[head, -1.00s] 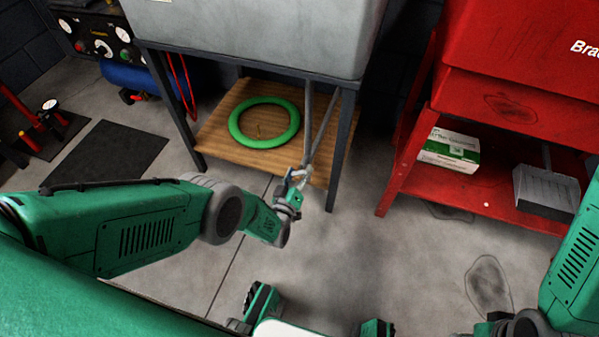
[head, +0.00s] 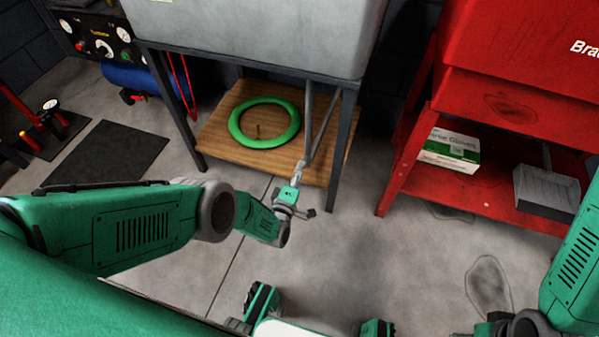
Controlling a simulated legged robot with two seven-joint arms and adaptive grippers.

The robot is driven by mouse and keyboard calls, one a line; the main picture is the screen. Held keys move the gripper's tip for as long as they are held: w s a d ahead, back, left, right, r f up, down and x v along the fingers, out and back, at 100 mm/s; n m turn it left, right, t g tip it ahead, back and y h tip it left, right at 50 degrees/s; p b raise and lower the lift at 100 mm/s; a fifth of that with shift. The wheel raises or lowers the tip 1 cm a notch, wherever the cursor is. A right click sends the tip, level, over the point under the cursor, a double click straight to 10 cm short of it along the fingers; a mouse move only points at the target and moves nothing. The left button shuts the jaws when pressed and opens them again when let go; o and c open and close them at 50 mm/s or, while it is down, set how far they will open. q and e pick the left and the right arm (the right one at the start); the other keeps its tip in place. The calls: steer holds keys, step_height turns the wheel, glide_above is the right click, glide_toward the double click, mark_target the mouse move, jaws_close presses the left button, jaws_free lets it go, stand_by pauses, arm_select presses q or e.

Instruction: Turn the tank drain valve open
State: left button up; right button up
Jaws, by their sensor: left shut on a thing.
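The grey tank (head: 255,35) stands on a dark metal frame. A grey drain pipe (head: 322,125) slants down from under it, in front of the wooden shelf's right part. The drain valve is at the pipe's lower end, small and mostly hidden by my left gripper (head: 298,172). My left gripper reaches up to it from below and is shut on it. How far the valve is turned cannot be made out. My right arm shows at the right edge, but its gripper is not in view.
A green ring (head: 264,122) lies on the wooden shelf (head: 215,135) under the tank. The frame's front leg (head: 339,150) stands close to the right of my left gripper. A red cart (head: 410,175) with a glove box (head: 450,150) stands right. The floor between is clear.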

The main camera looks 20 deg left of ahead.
arm_select(q)
steer(key=shift+s+a+f+n, duration=0.15)
steer(key=shift+a+f+n, duration=0.1)
steer(key=shift+n, duration=0.25)
steer(key=o, duration=1.2)
steer(key=shift+d+r, duration=0.1)
steer(key=shift+s, duration=3.7)
